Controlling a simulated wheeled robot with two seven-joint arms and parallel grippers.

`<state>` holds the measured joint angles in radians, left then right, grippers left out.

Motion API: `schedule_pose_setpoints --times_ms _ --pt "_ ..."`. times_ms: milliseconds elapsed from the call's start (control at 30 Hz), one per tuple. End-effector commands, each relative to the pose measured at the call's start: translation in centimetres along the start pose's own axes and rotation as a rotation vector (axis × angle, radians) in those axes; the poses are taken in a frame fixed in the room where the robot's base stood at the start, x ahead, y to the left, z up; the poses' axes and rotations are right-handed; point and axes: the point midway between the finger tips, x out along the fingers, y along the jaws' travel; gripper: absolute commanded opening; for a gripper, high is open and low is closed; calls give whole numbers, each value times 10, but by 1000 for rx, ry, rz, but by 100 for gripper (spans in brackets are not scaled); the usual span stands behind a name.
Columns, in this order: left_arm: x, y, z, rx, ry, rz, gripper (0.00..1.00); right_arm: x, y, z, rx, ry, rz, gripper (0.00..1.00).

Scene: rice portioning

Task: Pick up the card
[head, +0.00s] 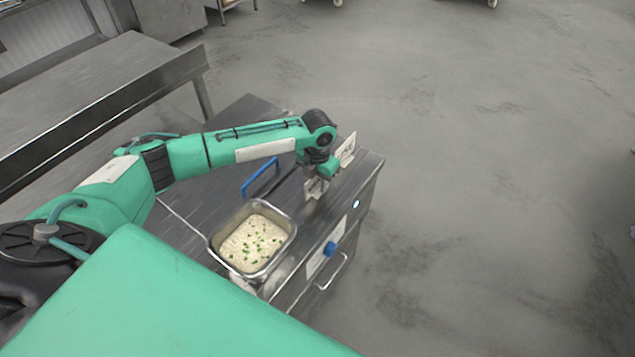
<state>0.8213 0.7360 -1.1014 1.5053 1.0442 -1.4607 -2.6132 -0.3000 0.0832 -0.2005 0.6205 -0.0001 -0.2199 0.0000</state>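A white card with dark print (346,149) stands upright near the far right edge of the steel counter. My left gripper (315,182) points down just left of and nearer than this card. A second small pale piece with a dark mark (313,189) shows right at its fingertips; I cannot tell whether it is held or stands behind them. The fingers are too small and too covered to show whether they are open or shut. My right gripper is not in view.
Open floor lies right.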

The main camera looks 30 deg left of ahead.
Motion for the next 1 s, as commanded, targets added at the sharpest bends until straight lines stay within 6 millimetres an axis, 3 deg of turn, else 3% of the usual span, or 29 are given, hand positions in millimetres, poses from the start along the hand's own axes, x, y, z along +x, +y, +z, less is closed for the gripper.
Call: schedule_pose_setpoints --times_ms 433,467,600,1000 --pt "3 0 0 0 1 0 30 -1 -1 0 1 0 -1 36" --pt "3 0 0 0 1 0 28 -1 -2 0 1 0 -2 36" --pt "3 0 0 0 1 0 1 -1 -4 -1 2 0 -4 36" --pt "2 0 0 0 0 0 0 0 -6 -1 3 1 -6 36"
